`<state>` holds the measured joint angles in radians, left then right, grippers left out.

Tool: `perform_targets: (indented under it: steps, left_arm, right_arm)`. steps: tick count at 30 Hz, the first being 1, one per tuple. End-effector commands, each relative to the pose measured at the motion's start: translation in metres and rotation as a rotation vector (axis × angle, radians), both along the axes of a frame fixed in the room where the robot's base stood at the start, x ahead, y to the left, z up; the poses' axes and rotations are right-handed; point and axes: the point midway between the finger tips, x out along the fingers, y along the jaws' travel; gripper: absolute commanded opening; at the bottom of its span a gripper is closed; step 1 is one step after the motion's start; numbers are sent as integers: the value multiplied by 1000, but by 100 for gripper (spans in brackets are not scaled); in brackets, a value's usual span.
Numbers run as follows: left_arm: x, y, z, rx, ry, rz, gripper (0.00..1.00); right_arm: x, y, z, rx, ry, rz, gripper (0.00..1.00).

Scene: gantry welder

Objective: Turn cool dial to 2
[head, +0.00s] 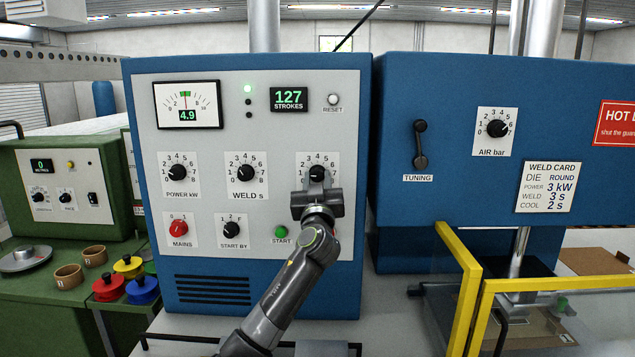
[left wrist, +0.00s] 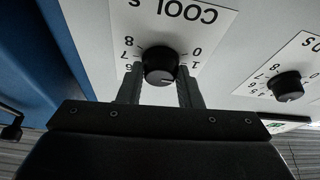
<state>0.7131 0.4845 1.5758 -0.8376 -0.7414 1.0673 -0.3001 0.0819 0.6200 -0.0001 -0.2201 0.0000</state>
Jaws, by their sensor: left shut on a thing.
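The cool dial (head: 318,173) is a black round knob on a white plate numbered 0 to 8, on the blue cabinet's pale front panel. It also shows upside down in the left wrist view (left wrist: 160,65), with "COOL s" above it. My left gripper (head: 317,188) is at the dial, its fingers (left wrist: 160,88) on either side of the knob, shut on it. A short white mark shows on the knob's face towards the lower right in the wrist view. The numbers 2 to 5 are hidden there, so its exact setting cannot be read. My right gripper is not in view.
The weld dial (head: 246,173) and power dial (head: 177,173) sit left of the cool dial. The start button (head: 281,232) is just below left of my gripper. The weld card (head: 546,187) reads cool 2 s. A yellow guard frame (head: 466,290) stands at the right.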

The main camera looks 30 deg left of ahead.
Motion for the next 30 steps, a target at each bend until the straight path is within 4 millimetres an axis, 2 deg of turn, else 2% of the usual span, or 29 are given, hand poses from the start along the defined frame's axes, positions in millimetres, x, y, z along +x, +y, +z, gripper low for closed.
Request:
perform_targets:
  steps: [7,18,30]
  left_arm:
    - [-1,1,0,130,80,-1,9]
    - [-2,3,1,325,203,0,9]
    - [-2,3,-1,398,248,-1,9]
  right_arm:
    - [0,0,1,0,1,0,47]
    - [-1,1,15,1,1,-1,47]
    - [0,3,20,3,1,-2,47]
